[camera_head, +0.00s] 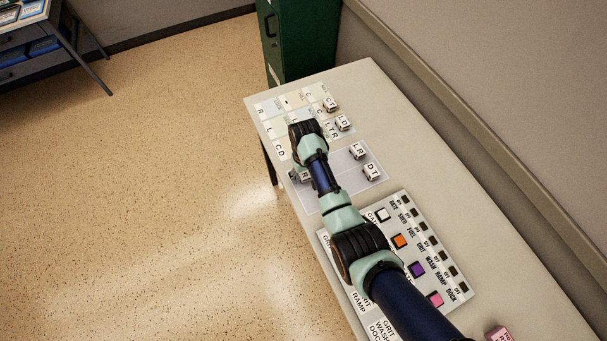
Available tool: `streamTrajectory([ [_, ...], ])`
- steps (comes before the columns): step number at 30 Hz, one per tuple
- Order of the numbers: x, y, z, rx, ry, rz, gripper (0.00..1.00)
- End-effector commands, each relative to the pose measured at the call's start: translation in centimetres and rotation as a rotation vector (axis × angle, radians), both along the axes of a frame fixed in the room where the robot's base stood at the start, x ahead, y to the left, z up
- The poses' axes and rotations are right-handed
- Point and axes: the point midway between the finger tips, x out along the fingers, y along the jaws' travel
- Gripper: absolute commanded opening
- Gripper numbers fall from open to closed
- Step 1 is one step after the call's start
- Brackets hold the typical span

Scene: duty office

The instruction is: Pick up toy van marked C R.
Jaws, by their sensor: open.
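Several small white toy vans with black letters stand on the table. One van (358,150) right of my arm has a mark ending in R; its first letter is too small to be sure of. Another van (304,174), left of my arm, shows an R and is partly covered by the arm. A van marked D T (372,172) stands near the right edge of the grey mat. Two more vans, one starting with C (331,104) and one with D (344,123), stand farther back. My gripper's fingers are hidden behind my wrist, which is over the lettered cards.
A lettered card grid (270,128) lies at the table's far end, with a pale grey mat (338,182) in front. A green cabinet (303,40) stands behind the table.

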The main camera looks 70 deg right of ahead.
Motion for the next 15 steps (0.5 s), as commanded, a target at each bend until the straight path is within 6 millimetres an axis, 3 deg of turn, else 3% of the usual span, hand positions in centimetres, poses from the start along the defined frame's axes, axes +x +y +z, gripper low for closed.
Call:
streamTrajectory([
  [3,0.01,-0.01,0.09,0.0,0.0,0.0,0.66],
  [12,0.01,0.01,0.09,0.0,0.0,0.0,0.16],
  [14,0.01,0.01,0.09,0.0,0.0,0.0,0.06],
  [15,0.01,0.0,0.1,0.0,0.0,0.0,0.06],
])
